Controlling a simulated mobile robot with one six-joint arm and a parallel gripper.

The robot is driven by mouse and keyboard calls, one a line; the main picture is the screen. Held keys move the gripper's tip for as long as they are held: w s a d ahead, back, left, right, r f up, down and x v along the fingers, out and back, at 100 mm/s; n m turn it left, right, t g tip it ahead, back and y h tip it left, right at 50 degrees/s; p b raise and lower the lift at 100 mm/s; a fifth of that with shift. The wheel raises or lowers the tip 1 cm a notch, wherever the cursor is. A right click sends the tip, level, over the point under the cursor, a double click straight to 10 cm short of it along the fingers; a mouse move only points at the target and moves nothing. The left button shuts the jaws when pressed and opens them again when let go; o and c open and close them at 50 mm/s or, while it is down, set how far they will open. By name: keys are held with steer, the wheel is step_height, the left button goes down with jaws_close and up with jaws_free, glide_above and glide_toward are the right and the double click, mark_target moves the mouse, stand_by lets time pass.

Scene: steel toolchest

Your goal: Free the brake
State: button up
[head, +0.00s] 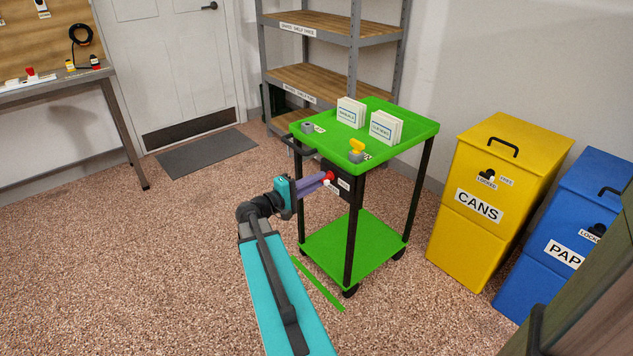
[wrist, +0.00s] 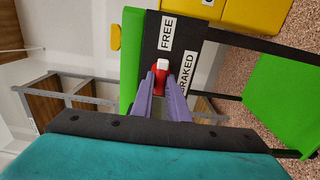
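A green cart (head: 322,258) stands in the middle of the head view. A black plate (wrist: 152,50) on its side carries the labels FREE (wrist: 167,33) and BRAKED (wrist: 187,72). A small red brake lever (wrist: 160,78) with a white tip sticks out of the plate; it also shows in the head view (head: 329,180). My gripper (wrist: 160,84) has its purple fingers on both sides of the red lever, seemingly touching it. The fingers hide part of the lever, and which label it points to is unclear.
Card boxes (head: 351,112), a yellow-topped item (head: 356,147) and a grey roll (head: 307,127) stand on the cart top. A yellow bin (head: 490,220) and a blue bin (head: 570,240) stand to the right. Shelving (head: 330,80) is behind.

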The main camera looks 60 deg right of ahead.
steer(key=o, duration=0.4)
steer(key=shift+a, duration=0.1)
steer(key=p+v, duration=0.1)
steer(key=v, duration=1.2)
steer(key=shift+w+a, duration=0.2)
steer(key=shift+a, duration=0.1)
steer(key=shift+r, duration=0.1)
